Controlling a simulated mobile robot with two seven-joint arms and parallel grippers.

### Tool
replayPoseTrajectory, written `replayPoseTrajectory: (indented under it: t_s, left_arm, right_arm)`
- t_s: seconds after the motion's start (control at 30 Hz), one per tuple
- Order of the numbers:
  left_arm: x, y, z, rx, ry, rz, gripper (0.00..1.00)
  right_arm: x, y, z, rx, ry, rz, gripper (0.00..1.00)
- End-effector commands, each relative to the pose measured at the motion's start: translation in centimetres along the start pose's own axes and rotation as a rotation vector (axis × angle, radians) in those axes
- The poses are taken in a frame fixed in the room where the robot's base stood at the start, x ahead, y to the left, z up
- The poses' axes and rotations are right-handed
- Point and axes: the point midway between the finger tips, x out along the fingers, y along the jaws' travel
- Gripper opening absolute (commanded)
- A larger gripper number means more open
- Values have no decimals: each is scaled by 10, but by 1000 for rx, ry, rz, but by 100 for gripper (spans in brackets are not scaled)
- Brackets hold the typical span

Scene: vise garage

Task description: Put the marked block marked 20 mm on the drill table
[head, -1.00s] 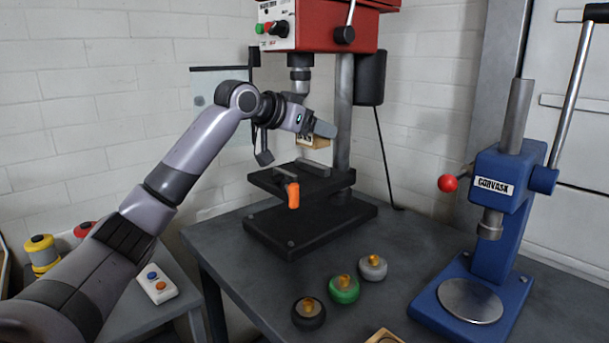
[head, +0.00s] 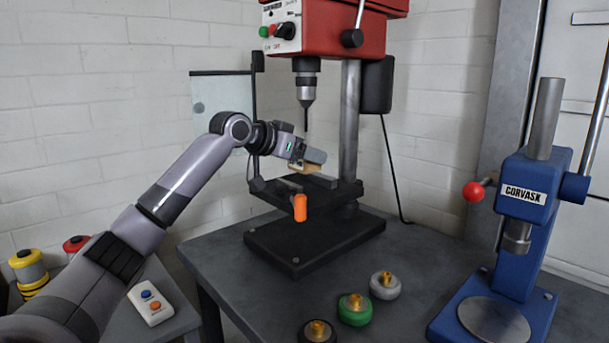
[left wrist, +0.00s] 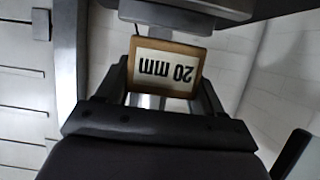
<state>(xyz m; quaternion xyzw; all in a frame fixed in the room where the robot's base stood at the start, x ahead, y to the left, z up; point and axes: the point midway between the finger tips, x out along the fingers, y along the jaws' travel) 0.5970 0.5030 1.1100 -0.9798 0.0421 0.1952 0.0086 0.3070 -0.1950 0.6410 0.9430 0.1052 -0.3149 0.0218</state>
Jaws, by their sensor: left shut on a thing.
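The marked block (left wrist: 166,68) is wooden with a pale label reading "20 mm", upside down in the left wrist view. My left gripper (head: 306,161) is shut on it, with a dark finger on each side in the wrist view. In the head view the block (head: 303,168) is partly hidden by the gripper. It is at the black drill table (head: 346,192), under the chuck area; I cannot tell whether it touches the surface. My right gripper is not in view.
An orange handle (head: 300,208) sticks out at the table's front. Green (head: 355,309), grey and black knobs stand on the bench. A blue press (head: 510,240) stands at the right.

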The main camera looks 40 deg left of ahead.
Motion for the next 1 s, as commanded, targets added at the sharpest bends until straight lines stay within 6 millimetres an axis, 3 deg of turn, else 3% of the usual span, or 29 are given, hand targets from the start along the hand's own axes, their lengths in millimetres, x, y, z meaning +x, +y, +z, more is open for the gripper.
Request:
replayPoseTrajectory:
  t_s: [0.27, 0.7, 0.73, 0.8, 1.0]
  left_arm:
    - [13, 0, 33, 0, -1, 1, 36]
    - [16, 0, 39, 0, 0, 1, 36]
    - [16, 0, 38, 0, 0, 1, 74]
    - [16, 0, 38, 0, 0, 1, 93]
    - [16, 0, 38, 0, 0, 1, 93]
  right_arm:
    - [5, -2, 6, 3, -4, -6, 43]
    - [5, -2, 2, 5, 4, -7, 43]
    - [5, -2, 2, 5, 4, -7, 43]
    - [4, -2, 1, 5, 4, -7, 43]
    - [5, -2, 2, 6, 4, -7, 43]
